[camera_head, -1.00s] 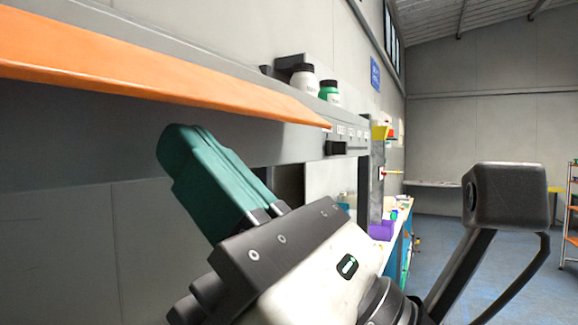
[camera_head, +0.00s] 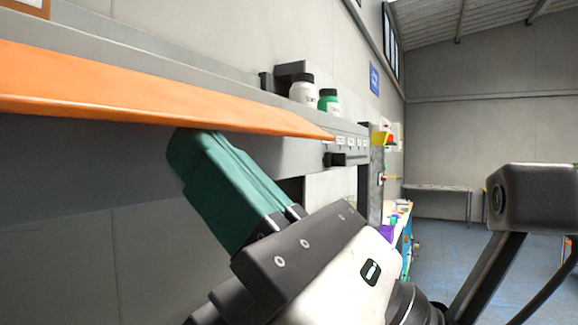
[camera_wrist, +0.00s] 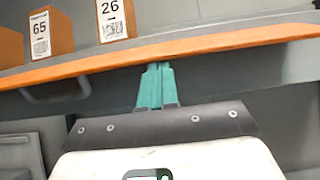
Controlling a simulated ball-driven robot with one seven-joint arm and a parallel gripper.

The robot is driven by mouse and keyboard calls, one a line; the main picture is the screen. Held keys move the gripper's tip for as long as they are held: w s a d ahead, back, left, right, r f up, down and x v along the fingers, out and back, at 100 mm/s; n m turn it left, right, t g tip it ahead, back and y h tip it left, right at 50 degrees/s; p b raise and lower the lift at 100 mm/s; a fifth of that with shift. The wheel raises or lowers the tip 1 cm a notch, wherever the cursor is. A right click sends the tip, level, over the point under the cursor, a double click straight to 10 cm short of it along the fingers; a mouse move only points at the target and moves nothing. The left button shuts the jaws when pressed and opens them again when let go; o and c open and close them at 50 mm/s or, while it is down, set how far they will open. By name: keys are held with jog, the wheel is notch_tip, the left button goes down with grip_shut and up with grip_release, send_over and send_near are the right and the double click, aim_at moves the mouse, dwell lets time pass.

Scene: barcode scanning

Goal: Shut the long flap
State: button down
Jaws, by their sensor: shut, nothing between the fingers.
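The long flap is an orange panel (camera_head: 150,98) running along the front of a grey shelf, from the left edge to the middle of the head view. It slopes outward and is not upright. It also crosses the wrist view as an orange strip (camera_wrist: 215,45). My gripper (camera_head: 185,150) has teal fingers, shut and empty. Its tips are just under the flap's lower edge in the head view, and at the strip's underside in the wrist view (camera_wrist: 158,68). I cannot tell whether they touch it.
Orange boxes with labels "65" (camera_wrist: 50,35) and "26" (camera_wrist: 115,20) stand on the shelf behind the flap. Open floor (camera_head: 450,260) lies at the right.

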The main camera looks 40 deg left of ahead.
aim_at(236, 121)
jog(key=shift+w+d+r+p, duration=0.15)
jog(key=shift+d+r+p, duration=0.3)
jog(key=shift+r, duration=0.25)
jog(key=shift+d+r+p, duration=0.3)
jog(key=shift+r+p, duration=0.15)
jog(key=shift+r, duration=0.15)
